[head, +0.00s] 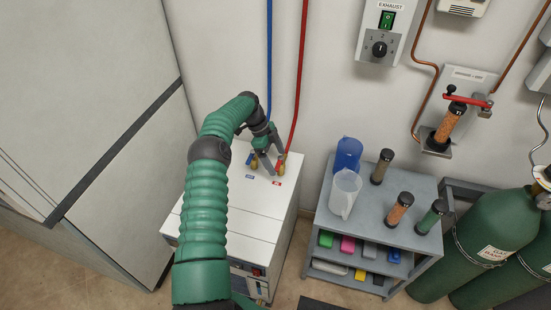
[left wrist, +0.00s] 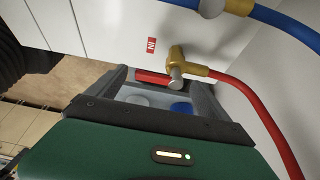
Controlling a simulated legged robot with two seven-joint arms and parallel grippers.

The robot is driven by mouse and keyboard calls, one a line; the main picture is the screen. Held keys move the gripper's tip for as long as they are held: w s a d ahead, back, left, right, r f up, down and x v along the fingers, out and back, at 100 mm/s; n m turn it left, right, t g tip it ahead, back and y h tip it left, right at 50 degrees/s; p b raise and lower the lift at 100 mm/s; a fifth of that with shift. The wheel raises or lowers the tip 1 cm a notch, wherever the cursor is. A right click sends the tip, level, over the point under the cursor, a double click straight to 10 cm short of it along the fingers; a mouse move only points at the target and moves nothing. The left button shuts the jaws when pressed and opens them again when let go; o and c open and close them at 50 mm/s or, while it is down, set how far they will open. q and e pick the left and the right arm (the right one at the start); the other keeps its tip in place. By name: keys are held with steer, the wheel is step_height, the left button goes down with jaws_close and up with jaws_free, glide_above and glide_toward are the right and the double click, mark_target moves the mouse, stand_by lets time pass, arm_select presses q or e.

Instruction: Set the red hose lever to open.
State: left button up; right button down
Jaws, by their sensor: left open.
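The red hose (head: 300,70) runs down the wall to a brass valve (left wrist: 187,66) on top of a white cabinet (head: 232,225). In the left wrist view the red lever (left wrist: 152,77) sticks out to the left from the valve's grey knob. A red label (left wrist: 151,44) is on the white surface near it. My left gripper (head: 268,158) is at the hose fittings. In the left wrist view its open fingers (left wrist: 158,80) stand on either side of the red lever. I cannot tell whether they touch it. My right gripper is not in view.
The blue hose (head: 269,55) and its brass fitting (left wrist: 238,7) are close beside the red one. A grey cart (head: 345,225) with jugs and cylinders stands to the right. Green gas tanks (head: 480,245) stand at the far right. A large pale cabinet (head: 80,90) is on the left.

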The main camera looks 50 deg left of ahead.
arm_select(q)
steer(key=p+v, duration=0.2)
steer(key=v, duration=0.9)
steer(key=shift+a+r+p, duration=0.3)
steer(key=shift+r+p, duration=0.05)
